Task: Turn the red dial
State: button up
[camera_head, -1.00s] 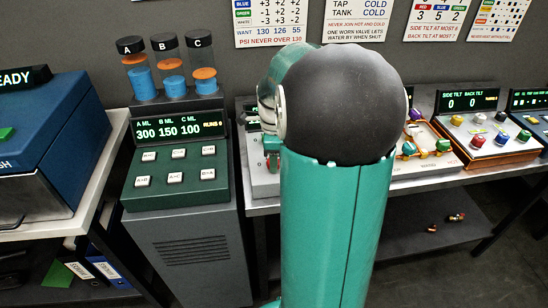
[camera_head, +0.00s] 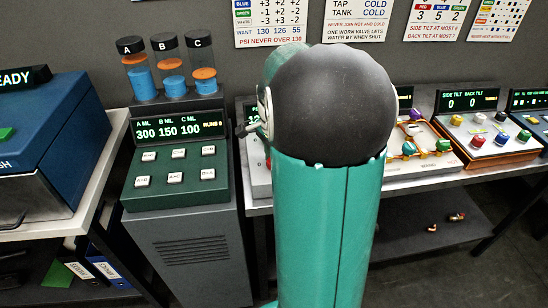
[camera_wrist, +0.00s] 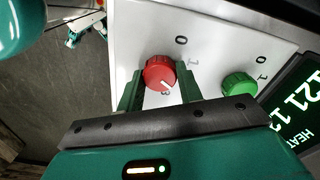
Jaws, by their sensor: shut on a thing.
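The red dial (camera_wrist: 160,73) is on a white panel in the wrist view, with a white pointer mark on it and the digits 0, 1 and 3 around it. My gripper (camera_wrist: 159,84) is shut on the red dial, one green finger on each side. A green dial (camera_wrist: 239,86) sits to the right of it on the same panel, apart from the fingers. In the head view my arm hides the red dial and my gripper almost fully.
A panel with A, B and C tubes (camera_head: 176,180) stands left of my arm in the head view. A tilt panel (camera_head: 488,140) with several coloured knobs is at the right.

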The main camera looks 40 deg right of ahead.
jog(key=n, duration=0.4)
jog(key=shift+n, duration=0.3)
jog(key=n, duration=0.5)
jog(key=shift+n, duration=0.3)
jog(key=n, duration=0.4)
jog(key=shift+n, duration=0.3)
jog(key=n, duration=0.5)
jog(key=o, duration=1)
jog(key=shift+r, duration=0.15)
notch_tip(320, 180, up, 14)
jog(key=shift+f, duration=0.2)
